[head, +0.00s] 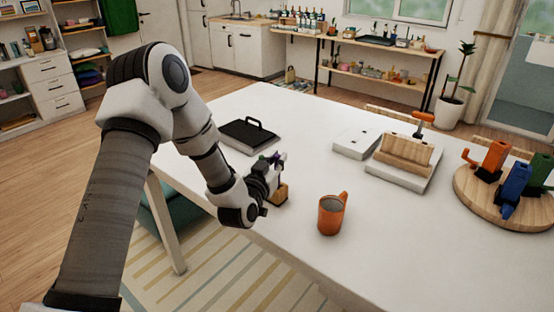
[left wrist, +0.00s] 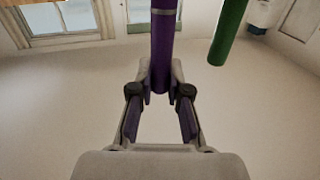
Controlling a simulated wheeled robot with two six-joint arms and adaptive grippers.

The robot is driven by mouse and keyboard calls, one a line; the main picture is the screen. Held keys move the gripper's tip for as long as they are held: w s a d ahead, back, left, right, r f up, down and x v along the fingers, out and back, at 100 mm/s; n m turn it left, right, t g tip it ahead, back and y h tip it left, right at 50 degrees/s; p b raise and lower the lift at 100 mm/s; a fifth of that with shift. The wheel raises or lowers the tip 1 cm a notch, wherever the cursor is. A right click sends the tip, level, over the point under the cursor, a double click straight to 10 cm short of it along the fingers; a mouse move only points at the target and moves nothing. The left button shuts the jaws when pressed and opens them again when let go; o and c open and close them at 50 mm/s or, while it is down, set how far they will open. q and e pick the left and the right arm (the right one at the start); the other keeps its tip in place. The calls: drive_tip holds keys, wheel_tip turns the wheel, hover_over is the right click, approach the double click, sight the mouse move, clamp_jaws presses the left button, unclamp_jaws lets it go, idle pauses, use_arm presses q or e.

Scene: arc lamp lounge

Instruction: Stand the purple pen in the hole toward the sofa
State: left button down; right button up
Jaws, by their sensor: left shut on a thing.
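The purple pen (left wrist: 162,45) stands between the fingertips of my left gripper (left wrist: 160,92) in the left wrist view, and the fingers are shut on it. In the head view, my left gripper (head: 274,170) is over the near left part of the table, just above a small wooden block (head: 281,195). The gripper hides most of this block, so its holes cannot be seen. A green pen (left wrist: 228,32) shows right of the purple one in the left wrist view, apart from it. Whether the purple pen's lower end touches anything is hidden. My right gripper is not in view.
An orange mug (head: 331,215) stands close right of the block on the white table (head: 400,235). A black case (head: 248,136) lies behind the gripper. A board with a wooden piece (head: 404,155) and a round wooden board (head: 475,195) with coloured holders stand farther right.

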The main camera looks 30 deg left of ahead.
use_arm(q)
drive_tip(key=shift+f+b, duration=0.9)
drive_tip(key=shift+f, duration=0.3)
drive_tip(key=c, duration=1.1)
unclamp_jaws()
drive_tip(key=shift+o, duration=0.2)
drive_tip(key=s+d, duration=0.2)
drive_tip(key=s, duration=1)
drive_tip(key=shift+d, duration=0.1)
